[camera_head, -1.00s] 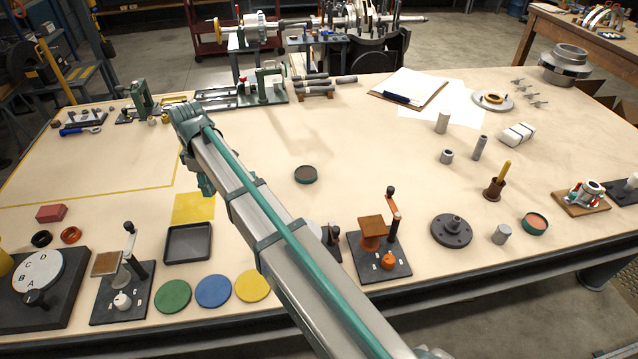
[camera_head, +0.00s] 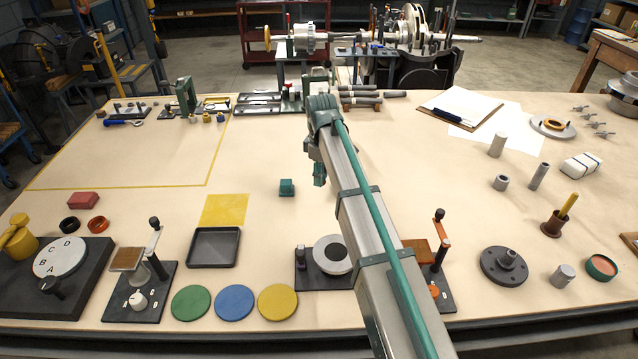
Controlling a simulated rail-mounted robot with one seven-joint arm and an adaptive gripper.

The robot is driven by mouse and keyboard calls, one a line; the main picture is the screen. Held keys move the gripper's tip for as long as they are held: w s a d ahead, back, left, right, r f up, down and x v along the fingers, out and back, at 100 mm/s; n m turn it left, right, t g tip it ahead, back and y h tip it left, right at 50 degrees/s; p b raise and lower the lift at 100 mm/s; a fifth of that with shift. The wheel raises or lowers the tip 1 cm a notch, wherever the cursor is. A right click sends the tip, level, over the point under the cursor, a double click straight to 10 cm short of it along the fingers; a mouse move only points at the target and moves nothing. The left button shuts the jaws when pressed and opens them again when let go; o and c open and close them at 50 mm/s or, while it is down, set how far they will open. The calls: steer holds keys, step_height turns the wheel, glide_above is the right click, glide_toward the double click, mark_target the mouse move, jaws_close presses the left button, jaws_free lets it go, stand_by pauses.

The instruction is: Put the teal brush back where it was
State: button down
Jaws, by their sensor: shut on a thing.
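My gripper (camera_head: 319,168) points down over the middle of the table, partly hidden behind my own arm. Its fingers are too small to make out clearly. A small teal piece (camera_head: 319,181) shows at its lower end, consistent with the teal brush held in the shut jaws; its shape is not clear. A separate small teal block (camera_head: 287,187) stands on the bare tabletop just left of the gripper. I cannot tell any marked resting place for the brush.
A yellow square (camera_head: 224,210) and a black tray (camera_head: 214,262) lie left of my arm. A dark stand with a pale disc (camera_head: 327,241) and an orange-brown stand (camera_head: 440,250) flank my forearm. A clipboard (camera_head: 436,107) lies at the back right. The tabletop's middle right is partly clear.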

steer(key=p, duration=0.2)
glide_above(316, 191)
step_height(316, 191, down, 7)
steer(key=shift+s+d+r, duration=0.1)
steer(key=shift+s+r, duration=0.05)
steer(key=shift+f+p, duration=0.6)
steer(key=shift+f, duration=1.25)
steer(key=shift+f, duration=0.1)
steer(key=c, duration=0.8)
jaws_free()
step_height(316, 191, up, 12)
steer(key=b, duration=0.3)
